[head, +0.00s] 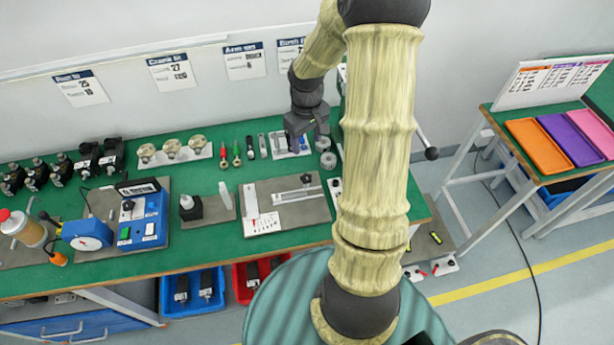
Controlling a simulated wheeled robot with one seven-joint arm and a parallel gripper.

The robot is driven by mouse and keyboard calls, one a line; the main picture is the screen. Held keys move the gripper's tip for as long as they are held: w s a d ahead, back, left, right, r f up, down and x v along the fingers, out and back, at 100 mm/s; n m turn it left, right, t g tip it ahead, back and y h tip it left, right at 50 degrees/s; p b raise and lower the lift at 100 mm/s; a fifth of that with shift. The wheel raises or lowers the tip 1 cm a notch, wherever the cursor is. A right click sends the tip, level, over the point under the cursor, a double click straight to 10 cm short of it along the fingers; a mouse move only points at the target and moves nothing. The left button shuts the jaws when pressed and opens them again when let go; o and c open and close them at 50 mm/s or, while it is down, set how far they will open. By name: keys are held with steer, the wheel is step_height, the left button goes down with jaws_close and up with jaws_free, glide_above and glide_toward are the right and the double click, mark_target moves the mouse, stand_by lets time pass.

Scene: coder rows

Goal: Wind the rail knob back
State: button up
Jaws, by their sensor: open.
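A rail (299,194) lies on a grey board (315,212) on the green bench, below my gripper in the picture. A small dark knob (306,179) stands at the rail, right of its middle. I take it for the rail knob; its markings are too small to read. My gripper (308,144) is open, pointing down above the back of the bench, beyond the knob and apart from it. I see nothing between its fingers, though the view is small. My arm hides the bench just right of the board.
A white upright scale (251,201) and a marked card (263,223) share the board. A white plate (281,144) and grey cylinders (328,160) are near my gripper. A black block (190,207) stands left. Bare green bench lies between the board and the back tools.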

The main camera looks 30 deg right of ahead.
mark_target(307, 177)
step_height(307, 177, down, 17)
steer(key=shift+a+f+p, duration=0.1)
steer(key=shift+p, duration=0.4)
steer(key=shift+s, duration=0.1)
steer(key=c, duration=1)
steer(key=shift+o, duration=0.2)
steer(key=shift+w+m, duration=0.2)
steer(key=shift+m, duration=0.2)
steer(key=shift+d, duration=0.2)
